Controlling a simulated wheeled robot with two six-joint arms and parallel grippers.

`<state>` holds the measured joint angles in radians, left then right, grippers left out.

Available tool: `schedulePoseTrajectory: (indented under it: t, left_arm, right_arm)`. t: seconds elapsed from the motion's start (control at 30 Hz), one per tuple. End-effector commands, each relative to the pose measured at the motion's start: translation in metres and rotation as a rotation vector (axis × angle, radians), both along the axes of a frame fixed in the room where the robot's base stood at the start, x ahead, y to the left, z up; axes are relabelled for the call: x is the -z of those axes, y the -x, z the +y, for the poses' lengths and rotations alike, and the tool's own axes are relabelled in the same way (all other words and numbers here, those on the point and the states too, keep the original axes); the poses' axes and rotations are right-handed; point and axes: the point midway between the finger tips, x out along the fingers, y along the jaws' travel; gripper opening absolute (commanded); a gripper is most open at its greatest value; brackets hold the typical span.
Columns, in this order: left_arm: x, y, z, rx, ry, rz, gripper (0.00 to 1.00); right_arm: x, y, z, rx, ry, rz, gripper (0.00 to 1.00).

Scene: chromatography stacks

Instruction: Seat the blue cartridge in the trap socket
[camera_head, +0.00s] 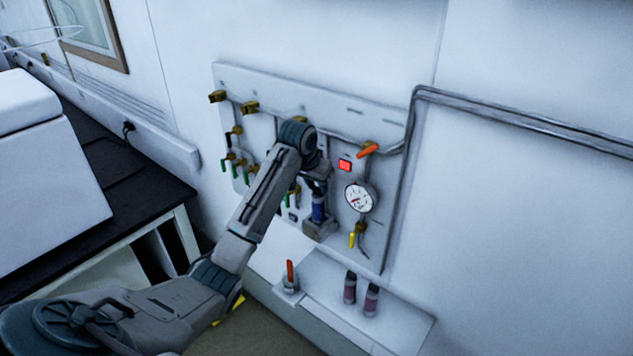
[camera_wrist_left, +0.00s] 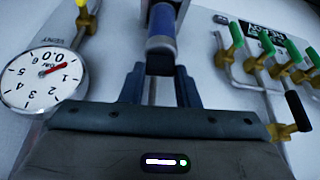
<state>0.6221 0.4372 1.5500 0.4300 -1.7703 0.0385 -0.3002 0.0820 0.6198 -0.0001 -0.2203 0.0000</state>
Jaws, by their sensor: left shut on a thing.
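The blue cartridge (camera_head: 318,210) is upright at the lower middle of the wall panel, and it also shows at the top of the left wrist view (camera_wrist_left: 161,45). My left gripper (camera_head: 317,183) is shut on its upper part, with the arm reaching in from the left. The grey trap socket (camera_head: 319,231) is a block on the panel directly under the cartridge. The cartridge's lower end meets or hovers just over the socket; I cannot tell how deep it sits. My right gripper is not in view.
A round gauge (camera_head: 359,198), a red display (camera_head: 345,165), an orange-handled valve (camera_head: 368,150) and a yellow-handled valve (camera_head: 352,239) are close on the right. Green valve handles (camera_wrist_left: 237,34) are on the other side. The shelf (camera_head: 400,318) below holds two purplish cartridges (camera_head: 350,287) and an orange-topped item (camera_head: 290,272).

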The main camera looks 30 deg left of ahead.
Motion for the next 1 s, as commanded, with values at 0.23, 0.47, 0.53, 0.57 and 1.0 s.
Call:
schedulePoseTrajectory:
  t: [0.23, 0.47, 0.53, 0.57, 1.0]
  left_arm:
    - [0.0002, -0.0002, 0.0000, 0.000, 0.000, -0.001, 0.00]
    - [0.0001, -0.0002, 0.0000, 0.000, 0.000, -0.001, 0.54]
    - [0.0002, -0.0002, 0.0000, 0.000, 0.000, -0.001, 0.54]
    - [0.0002, -0.0002, 0.0000, 0.000, 0.000, -0.001, 0.54]
    - [-0.0020, -0.0002, 0.0001, 0.000, 0.000, -0.001, 0.72]
  right_arm:
    - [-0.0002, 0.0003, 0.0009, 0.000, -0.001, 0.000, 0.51]
    - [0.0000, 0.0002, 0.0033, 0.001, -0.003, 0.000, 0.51]
    - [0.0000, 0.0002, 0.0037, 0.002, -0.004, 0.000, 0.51]
    - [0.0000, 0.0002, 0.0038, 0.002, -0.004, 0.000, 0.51]
    - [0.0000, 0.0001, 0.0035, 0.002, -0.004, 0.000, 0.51]
